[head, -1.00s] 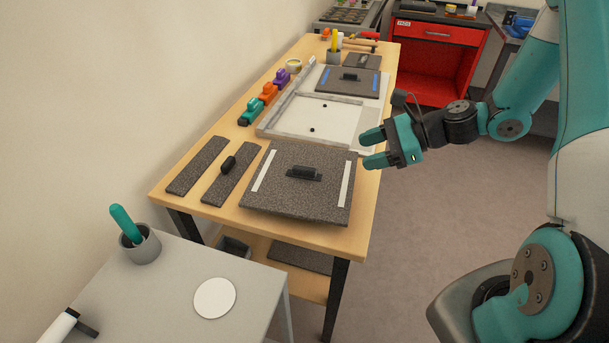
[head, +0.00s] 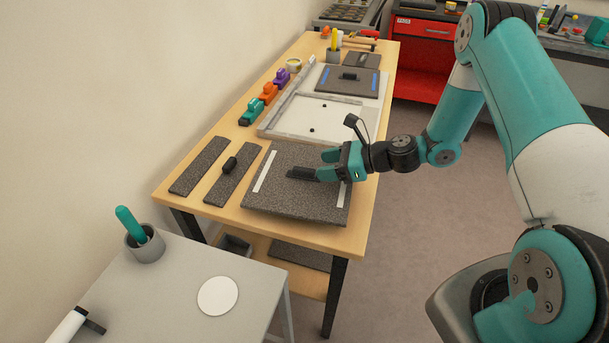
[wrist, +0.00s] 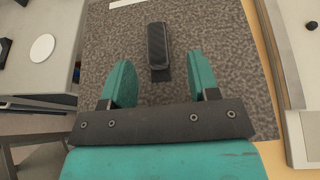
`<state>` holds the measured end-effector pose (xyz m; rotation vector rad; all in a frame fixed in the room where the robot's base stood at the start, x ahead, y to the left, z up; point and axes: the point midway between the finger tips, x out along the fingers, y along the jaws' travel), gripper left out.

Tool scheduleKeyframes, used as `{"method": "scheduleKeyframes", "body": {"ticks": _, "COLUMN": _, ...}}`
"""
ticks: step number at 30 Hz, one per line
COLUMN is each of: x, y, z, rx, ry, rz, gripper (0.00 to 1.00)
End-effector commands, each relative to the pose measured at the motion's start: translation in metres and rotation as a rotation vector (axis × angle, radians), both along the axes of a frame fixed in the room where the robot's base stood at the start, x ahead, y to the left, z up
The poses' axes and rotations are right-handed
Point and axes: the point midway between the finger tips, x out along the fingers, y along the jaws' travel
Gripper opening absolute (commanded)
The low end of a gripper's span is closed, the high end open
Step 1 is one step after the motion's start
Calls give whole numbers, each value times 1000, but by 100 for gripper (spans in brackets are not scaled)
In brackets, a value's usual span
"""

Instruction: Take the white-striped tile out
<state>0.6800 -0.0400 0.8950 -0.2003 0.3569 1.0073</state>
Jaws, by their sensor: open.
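The white-striped tile (head: 290,207) is a dark grey speckled square with a white stripe along each of two opposite sides. It lies flat on the wooden bench near its front end. A black handle (head: 303,173) stands at its middle; the handle also shows in the wrist view (wrist: 159,47). My gripper (head: 325,165) is over the tile's right part, reaching in from the right. In the wrist view its two teal fingers (wrist: 162,85) are open and empty. The handle lies ahead of the gap between them, lined up with it. The gripper hides part of the right stripe.
A white framed tray (head: 312,118) and a blue-striped tile (head: 347,80) lie farther back. Narrow grey strips (head: 200,165) lie to the left, one with a black knob. Coloured clamp-like tools (head: 252,112) line the left edge. A grey table (head: 180,290) stands in front.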

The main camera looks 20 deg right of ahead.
Motion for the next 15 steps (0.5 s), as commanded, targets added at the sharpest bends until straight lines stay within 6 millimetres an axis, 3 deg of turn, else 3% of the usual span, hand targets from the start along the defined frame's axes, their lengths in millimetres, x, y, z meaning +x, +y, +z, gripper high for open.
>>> {"method": "scheduleKeyframes", "body": {"ticks": 6, "x": 10, "y": 29, "z": -13, "rx": -1, "ry": 1, "rz": 5, "gripper": 55}}
{"method": "scheduleKeyframes", "body": {"ticks": 15, "x": 18, "y": 39, "z": -20, "rx": 0, "ry": 0, "rz": 1, "gripper": 55}}
